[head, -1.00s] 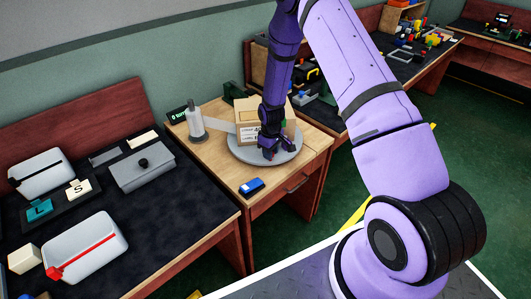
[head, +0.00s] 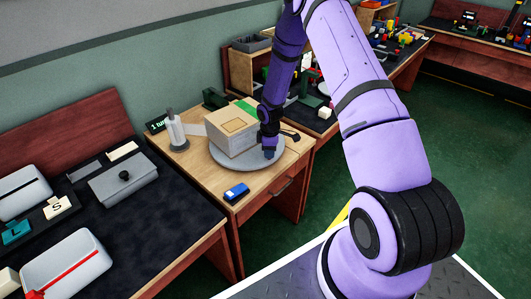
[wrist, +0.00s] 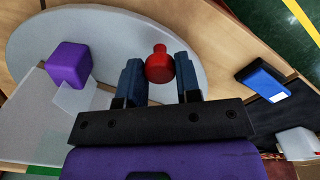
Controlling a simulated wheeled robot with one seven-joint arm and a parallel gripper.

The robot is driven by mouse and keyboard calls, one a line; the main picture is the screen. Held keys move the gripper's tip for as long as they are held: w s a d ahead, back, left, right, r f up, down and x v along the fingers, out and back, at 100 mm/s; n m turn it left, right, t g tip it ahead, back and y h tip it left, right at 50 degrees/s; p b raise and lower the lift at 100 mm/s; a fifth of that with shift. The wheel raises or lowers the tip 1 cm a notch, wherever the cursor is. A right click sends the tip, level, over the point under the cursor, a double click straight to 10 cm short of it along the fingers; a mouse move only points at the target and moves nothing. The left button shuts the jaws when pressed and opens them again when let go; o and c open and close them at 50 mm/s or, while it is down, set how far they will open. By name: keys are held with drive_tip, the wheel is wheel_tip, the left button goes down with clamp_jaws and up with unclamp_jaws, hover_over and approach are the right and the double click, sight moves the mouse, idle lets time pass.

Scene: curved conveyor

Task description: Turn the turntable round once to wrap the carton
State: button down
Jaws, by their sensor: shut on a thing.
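The carton (head: 228,138) is a tan box with green tape on top and a pale side. It stands on the grey round turntable (head: 222,161); the disc also shows in the wrist view (wrist: 120,20). My gripper (head: 269,152) is at the turntable's right edge, beside the carton. In the wrist view its dark fingers (wrist: 159,75) stand on either side of a red knob (wrist: 158,66) and hold it. A white film roll (head: 177,130) stands left of the turntable, and a pale film strip (head: 194,129) runs from it to the carton.
A purple block (wrist: 69,63) shows on the disc in the wrist view. A blue box (head: 236,192) lies on the wooden table in front of the turntable. A small display (head: 155,124) with green text stands behind the roll. A dark bench with pouches is at left.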

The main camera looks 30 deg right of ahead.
drive_tip(key=shift+w+d+n, duration=0.2)
drive_tip(key=shift+d+n, duration=0.4)
drive_tip(key=shift+d, duration=0.15)
drive_tip(key=shift+d, duration=0.1)
drive_tip(key=c, duration=0.8)
unclamp_jaws()
drive_tip(key=shift+r, duration=0.1)
wheel_tip(320, 180, up, 11)
drive_tip(key=shift+f, duration=0.2)
